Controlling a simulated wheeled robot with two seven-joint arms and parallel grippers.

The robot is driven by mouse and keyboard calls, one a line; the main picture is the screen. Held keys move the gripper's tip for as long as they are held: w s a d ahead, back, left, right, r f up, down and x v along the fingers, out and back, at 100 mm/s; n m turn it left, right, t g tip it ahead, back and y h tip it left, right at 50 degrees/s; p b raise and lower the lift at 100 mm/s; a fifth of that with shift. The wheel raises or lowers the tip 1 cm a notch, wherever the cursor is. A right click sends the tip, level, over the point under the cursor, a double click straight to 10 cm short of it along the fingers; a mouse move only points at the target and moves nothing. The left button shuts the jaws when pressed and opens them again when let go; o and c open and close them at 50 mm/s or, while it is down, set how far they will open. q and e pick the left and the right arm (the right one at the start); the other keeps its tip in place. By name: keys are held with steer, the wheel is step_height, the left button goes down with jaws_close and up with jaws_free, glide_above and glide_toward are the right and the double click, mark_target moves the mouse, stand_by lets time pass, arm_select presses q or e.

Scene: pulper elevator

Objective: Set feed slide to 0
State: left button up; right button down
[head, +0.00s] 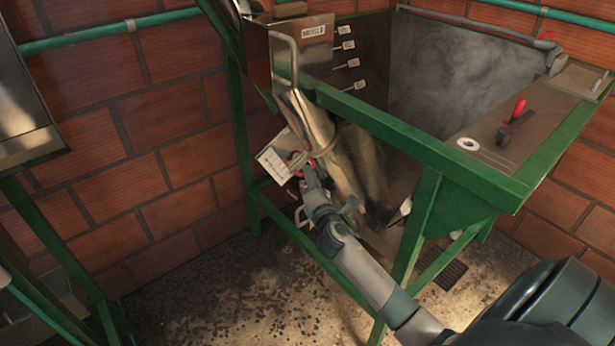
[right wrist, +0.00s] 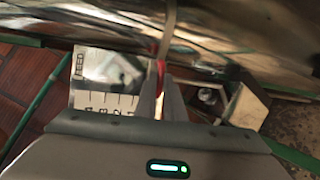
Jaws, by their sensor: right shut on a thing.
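The feed plate (right wrist: 108,80), marked FEED with a row of numbers, is on the left in the right wrist view. In the head view it is the small tilted white plate (head: 273,163) beside the metal chute (head: 325,140). A red slide handle (right wrist: 160,66) shows just beyond my fingertips; it is also at the plate's right edge in the head view (head: 297,160). My right gripper (head: 309,176) is shut on the red handle, its two fingers (right wrist: 161,98) close together. The slide's exact reading is too blurred to tell. My left gripper is out of view.
A green frame leg (head: 240,145) stands left of the chute and a green beam (head: 400,135) runs right of it. A red-handled lever (head: 515,115) is on the right-hand deck. The floor (head: 230,300) below is open.

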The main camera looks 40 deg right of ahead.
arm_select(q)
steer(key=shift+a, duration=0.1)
arm_select(e)
steer(key=shift+s+f, duration=0.1)
steer(key=shift+f, duration=0.2)
steer(key=c, duration=1.8)
jaws_free()
steer(key=shift+d, duration=0.15)
steer(key=shift+c, duration=0.2)
